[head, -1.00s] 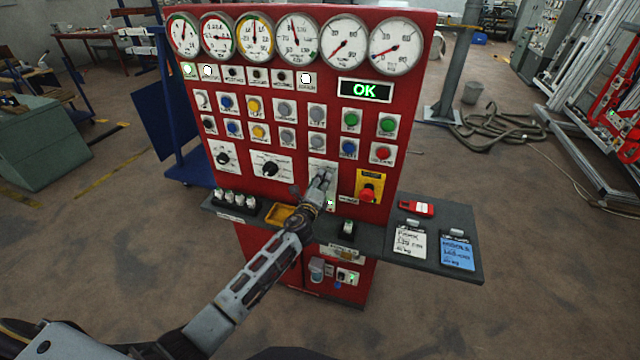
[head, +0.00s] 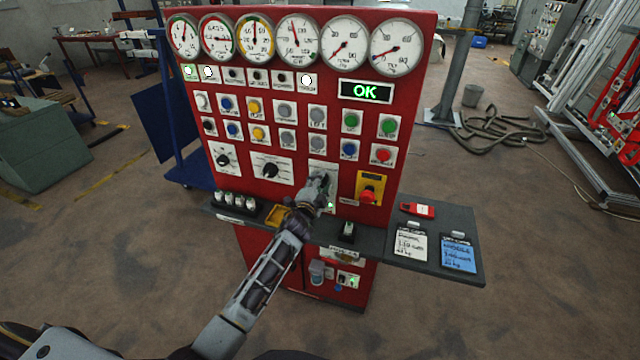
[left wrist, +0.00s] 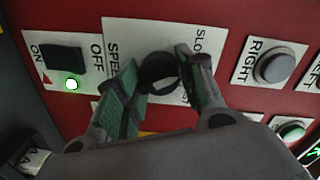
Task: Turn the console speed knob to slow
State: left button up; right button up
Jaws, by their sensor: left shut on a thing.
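The speed knob (left wrist: 160,74) is a dark round knob on a white plate (left wrist: 125,32) lettered "SPEED" and "SLO…" on the red console (head: 290,205). My left gripper (left wrist: 158,70) is shut on the knob, with one green-padded finger on each side of it. In the head view my left gripper (head: 320,186) reaches up from below to this plate and hides the knob. Which mark the knob points to cannot be told. My right gripper is not in view.
An ON/OFF switch (left wrist: 65,60) with a lit green lamp (left wrist: 71,84) and a "RIGHT" button (left wrist: 275,65) flank the plate. A red emergency button (head: 367,194) on yellow is close right. Below, a dark shelf (head: 378,243) sticks out. An "OK" display (head: 365,91) glows above.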

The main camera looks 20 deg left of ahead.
pick_arm(q)
jog(key=shift+f+n, duration=0.1)
jog(key=shift+n, duration=0.4)
jog(key=o, duration=1)
jog(key=shift+s+a+r, duration=0.1)
jog(key=shift+s+r, duration=0.1)
jog(key=shift+s, duration=2.8)
jog(key=shift+s+r, duration=0.2)
jog(key=shift+s, duration=2.8)
jog(key=shift+n, duration=0.3)
